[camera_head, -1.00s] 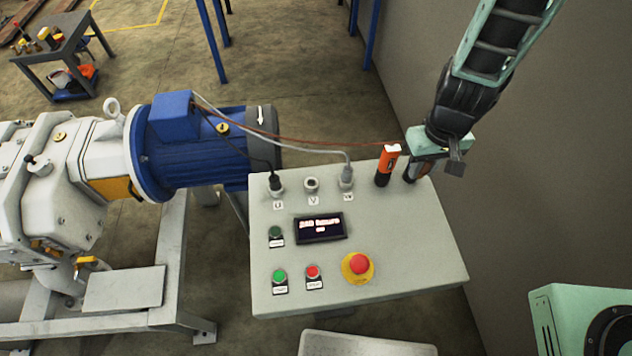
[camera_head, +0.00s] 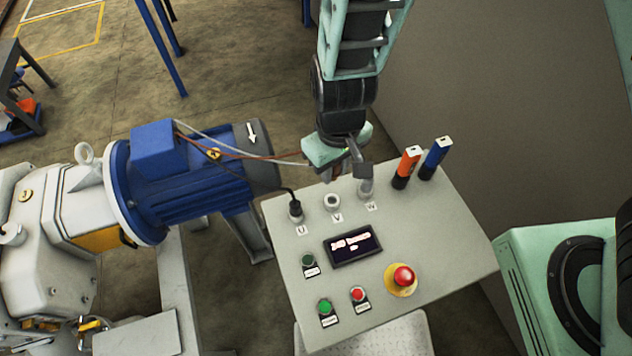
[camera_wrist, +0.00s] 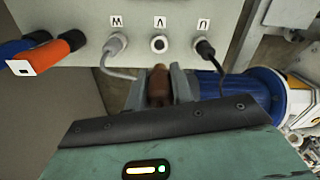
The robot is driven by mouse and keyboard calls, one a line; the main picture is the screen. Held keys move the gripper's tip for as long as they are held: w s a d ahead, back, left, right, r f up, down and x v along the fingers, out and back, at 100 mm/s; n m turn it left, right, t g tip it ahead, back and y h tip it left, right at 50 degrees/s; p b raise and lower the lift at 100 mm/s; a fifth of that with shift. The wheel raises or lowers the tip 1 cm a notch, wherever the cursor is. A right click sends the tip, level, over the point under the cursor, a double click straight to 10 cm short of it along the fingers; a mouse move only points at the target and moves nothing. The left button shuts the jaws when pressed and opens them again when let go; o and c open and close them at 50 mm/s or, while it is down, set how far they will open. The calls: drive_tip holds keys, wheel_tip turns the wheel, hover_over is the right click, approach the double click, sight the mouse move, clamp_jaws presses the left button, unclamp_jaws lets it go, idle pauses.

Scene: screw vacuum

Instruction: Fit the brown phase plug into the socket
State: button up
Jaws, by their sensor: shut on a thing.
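My gripper (camera_wrist: 159,82) is shut on the brown phase plug (camera_wrist: 158,86), which sits between the two grey fingers in the wrist view. The empty middle socket, marked V, (camera_wrist: 159,44) lies straight beyond the plug there, with a gap between them. In the head view the same socket (camera_head: 332,202) is open on the panel's top row. My gripper (camera_head: 350,168) is above the back edge of the panel there, close to the W socket.
A black plug (camera_head: 296,210) fills socket U and a grey plug (camera_head: 366,187) fills W. An orange tool (camera_head: 405,168) and a blue tool (camera_head: 435,160) stand at the panel's back right. A red emergency button (camera_head: 403,276) is on the panel (camera_head: 450,250). The motor (camera_head: 190,185) stands left.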

wheel_tip(320, 180, down, 9)
drive_tip(key=shift+r+p, duration=0.2)
drive_tip(key=shift+p, duration=0.15)
drive_tip(key=shift+f+b, duration=0.35)
drive_tip(key=shift+f, duration=0.1)
drive_tip(key=shift+f, duration=0.25)
drive_tip(key=o, duration=1)
drive_tip(key=shift+r, duration=0.15)
